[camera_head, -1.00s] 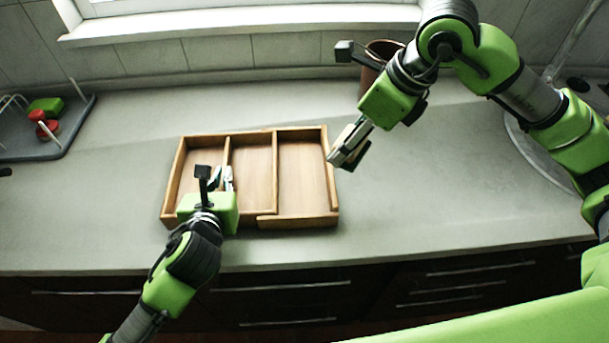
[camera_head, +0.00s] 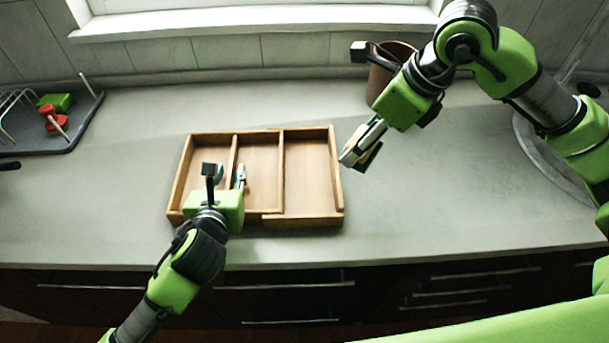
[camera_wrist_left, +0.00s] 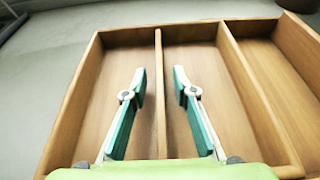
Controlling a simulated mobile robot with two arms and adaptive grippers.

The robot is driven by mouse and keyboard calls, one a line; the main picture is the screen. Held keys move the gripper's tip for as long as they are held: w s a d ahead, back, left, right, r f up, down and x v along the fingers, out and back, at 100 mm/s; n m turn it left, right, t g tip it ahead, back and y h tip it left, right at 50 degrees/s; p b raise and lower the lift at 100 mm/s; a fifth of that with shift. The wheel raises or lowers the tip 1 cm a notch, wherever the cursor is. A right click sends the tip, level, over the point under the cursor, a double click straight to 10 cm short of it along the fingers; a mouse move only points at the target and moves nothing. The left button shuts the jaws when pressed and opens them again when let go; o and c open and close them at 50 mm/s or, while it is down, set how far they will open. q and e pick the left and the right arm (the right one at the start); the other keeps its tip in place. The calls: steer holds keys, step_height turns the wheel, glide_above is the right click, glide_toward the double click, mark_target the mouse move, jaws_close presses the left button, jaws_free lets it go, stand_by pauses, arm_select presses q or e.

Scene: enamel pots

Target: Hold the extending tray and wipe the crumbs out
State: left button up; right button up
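The wooden tray (camera_head: 312,220) lies on the counter, with compartments split by two dividers. Its right section overlaps the rest at the front edge. My left gripper (camera_head: 228,176) is over the tray's left part. In the left wrist view, my left gripper (camera_wrist_left: 160,95) is open, with its two fingers apart on either side of the divider between the left and middle compartments of the tray (camera_wrist_left: 190,32). It holds nothing. My right gripper (camera_head: 361,152) is just right of the tray, pointing down-left. Whether it holds something I cannot tell. I make out no crumbs.
A brown pot (camera_head: 385,76) stands behind my right gripper. A grey dish rack (camera_head: 60,140) with red and green items is at the far left. A round sink edge (camera_head: 545,160) is at the right. Counter is clear left and right of the tray.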

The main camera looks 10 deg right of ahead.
arm_select(q)
steer(key=v, duration=1.1)
steer(key=shift+s, duration=0.3)
steer(key=shift+s+r+p, duration=0.15)
steer(key=shift+r+p, duration=0.2)
arm_select(e)
steer(key=shift+r, duration=0.35)
step_height(320, 180, up, 8)
steer(key=p, duration=0.8)
steer(key=shift+r, duration=0.25)
arm_select(q)
step_height(320, 180, up, 6)
steer(key=shift+f, duration=0.2)
arm_select(e)
steer(key=shift+f, duration=0.1)
arm_select(q)
steer(key=shift+f, duration=0.1)
